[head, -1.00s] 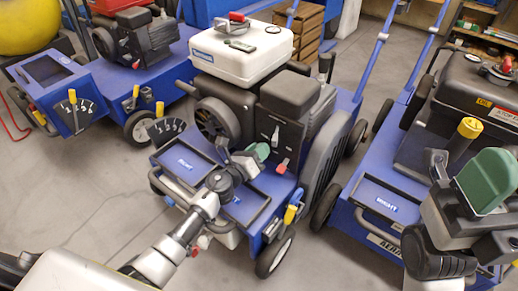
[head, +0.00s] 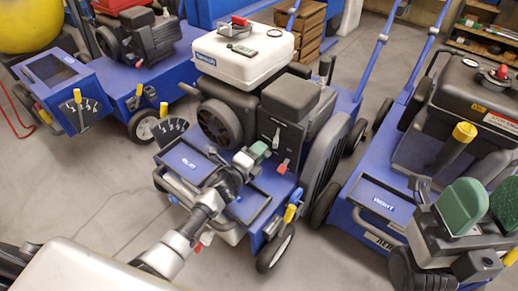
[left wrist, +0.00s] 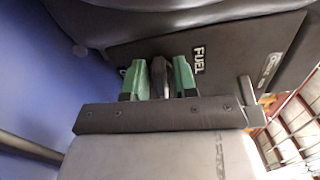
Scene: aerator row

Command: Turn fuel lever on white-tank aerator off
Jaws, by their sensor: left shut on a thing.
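The white-tank aerator stands in the middle of the head view, with its white tank (head: 228,66) on top of a dark engine. Its black control panel (head: 283,132) carries a grey lever and a red-tipped lever (head: 283,165). My left gripper (head: 259,151) reaches the panel from the front. In the left wrist view, its green fingers (left wrist: 159,78) are shut on a dark lever (left wrist: 158,76), beside the FUEL label (left wrist: 197,60). The right finger partly hides the panel. My right gripper (head: 484,204) is open, its green pads apart, over the right-hand aerator.
A black-tank aerator (head: 372,193) stands close on the right, and another blue aerator (head: 155,85) at the back left. Grey floor (head: 75,185) is clear at the left.

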